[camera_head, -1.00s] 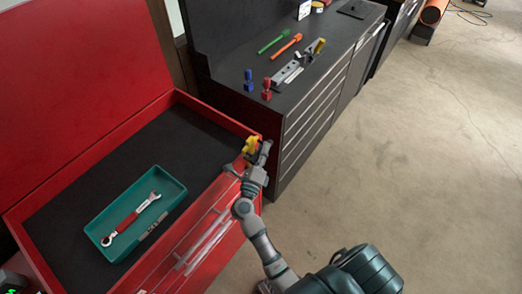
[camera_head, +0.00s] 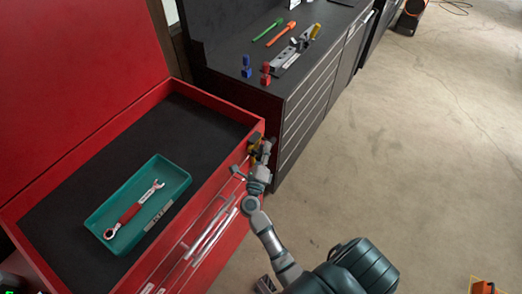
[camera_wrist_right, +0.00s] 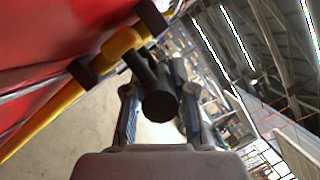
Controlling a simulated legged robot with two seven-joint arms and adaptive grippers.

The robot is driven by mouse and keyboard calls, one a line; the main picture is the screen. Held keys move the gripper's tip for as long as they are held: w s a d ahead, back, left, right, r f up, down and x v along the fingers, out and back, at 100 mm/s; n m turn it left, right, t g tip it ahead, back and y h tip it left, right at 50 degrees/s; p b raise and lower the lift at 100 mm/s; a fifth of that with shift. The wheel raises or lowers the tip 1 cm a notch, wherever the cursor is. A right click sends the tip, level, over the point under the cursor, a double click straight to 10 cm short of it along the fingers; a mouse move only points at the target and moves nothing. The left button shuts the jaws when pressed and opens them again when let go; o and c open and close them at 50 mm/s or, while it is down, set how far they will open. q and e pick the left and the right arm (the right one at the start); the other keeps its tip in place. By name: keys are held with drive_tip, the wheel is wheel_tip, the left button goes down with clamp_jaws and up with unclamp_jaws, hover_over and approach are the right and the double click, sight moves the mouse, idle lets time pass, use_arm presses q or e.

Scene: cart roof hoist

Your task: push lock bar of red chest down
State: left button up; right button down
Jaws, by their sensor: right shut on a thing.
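The red chest (camera_head: 205,91) stands open at the left, its lid raised. Its yellow lock bar (camera_head: 254,149) sits on the front face near the right corner, just below the rim. In the right wrist view the yellow lock bar (camera_wrist_right: 48,121) runs diagonally through dark brackets, with a black round handle (camera_wrist_right: 160,103) sticking out from it. My right gripper (camera_head: 264,153) is at that corner; in the wrist view its fingers (camera_wrist_right: 159,92) are on both sides of the black handle, shut on it. The bar's lower end is hidden in the head view. My left gripper is not in view.
A teal tray (camera_head: 176,172) with a red-handled wrench (camera_head: 133,208) lies in the chest. A dark workbench (camera_head: 300,95) stands right behind the chest, holding a blue piece (camera_head: 246,68), a red piece (camera_head: 266,75) and tools. The floor at the right is mostly clear.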

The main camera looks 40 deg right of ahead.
drive_tip(key=c, duration=1.3)
unclamp_jaws()
drive_tip(key=shift+s+d+f, duration=0.15)
drive_tip(key=shift+d+f, duration=0.1)
drive_tip(key=shift+f, duration=0.25)
drive_tip(key=o, duration=0.3)
drive_tip(key=shift+d+f, duration=0.1)
drive_tip(key=shift+d, duration=0.5)
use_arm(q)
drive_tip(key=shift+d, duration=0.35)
use_arm(e)
drive_tip(key=shift+g, duration=0.3)
drive_tip(key=shift+f+v, duration=0.15)
drive_tip(key=shift+v, duration=2.7)
drive_tip(key=shift+f+v, duration=0.1)
drive_tip(key=shift+v, duration=2.75)
drive_tip(key=shift+d, duration=0.1)
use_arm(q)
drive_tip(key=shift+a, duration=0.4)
use_arm(e)
drive_tip(key=shift+a+r, duration=0.1)
drive_tip(key=shift+a, duration=0.35)
